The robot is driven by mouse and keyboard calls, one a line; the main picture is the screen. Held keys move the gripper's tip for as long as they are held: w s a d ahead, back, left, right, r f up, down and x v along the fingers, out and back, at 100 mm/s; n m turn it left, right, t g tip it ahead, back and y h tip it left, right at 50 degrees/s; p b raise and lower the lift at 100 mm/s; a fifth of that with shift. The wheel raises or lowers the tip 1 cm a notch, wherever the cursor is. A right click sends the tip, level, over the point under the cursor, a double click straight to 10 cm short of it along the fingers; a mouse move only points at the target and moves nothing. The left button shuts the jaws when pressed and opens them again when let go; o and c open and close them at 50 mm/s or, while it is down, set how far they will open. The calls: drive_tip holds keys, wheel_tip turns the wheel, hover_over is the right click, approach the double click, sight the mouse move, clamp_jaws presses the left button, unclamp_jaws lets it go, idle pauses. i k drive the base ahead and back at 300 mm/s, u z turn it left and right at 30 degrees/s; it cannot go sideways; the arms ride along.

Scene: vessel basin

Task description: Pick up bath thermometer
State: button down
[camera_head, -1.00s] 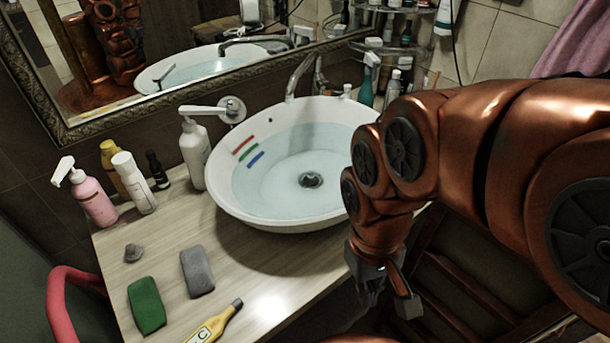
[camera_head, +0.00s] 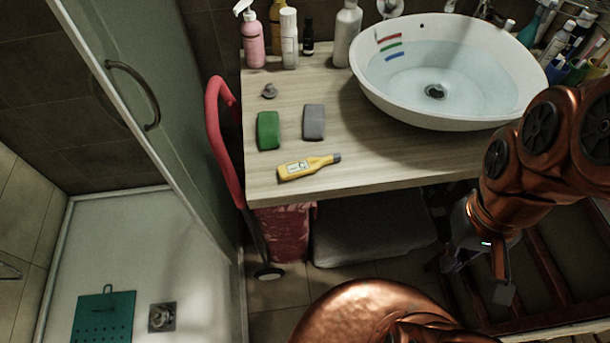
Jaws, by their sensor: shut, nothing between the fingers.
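The bath thermometer (camera_head: 305,168) is a yellow, bottle-shaped piece with a white label and a grey tip. It lies flat near the front edge of the wooden counter (camera_head: 385,172), its tip pointing right. My gripper (camera_head: 480,272) is shut and empty at the lower right, in front of the counter and below the basin. It is well to the right of the thermometer and apart from it.
A green block (camera_head: 268,130), a grey block (camera_head: 314,122) and a small grey knob (camera_head: 269,90) lie behind the thermometer. A white basin (camera_head: 385,101) with water stands to the right. Bottles line the back. A red curved handle (camera_head: 222,140) stands at the counter's left end.

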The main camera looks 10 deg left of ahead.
sight(291, 170)
drive_tip(key=u, duration=0.85)
drive_tip(key=i, duration=0.25)
drive_tip(key=z, duration=0.95)
drive_tip(key=k, duration=1.25)
drive_tip(key=u, duration=0.4)
drive_tip(key=i, duration=0.75)
drive_tip(key=u, duration=0.35)
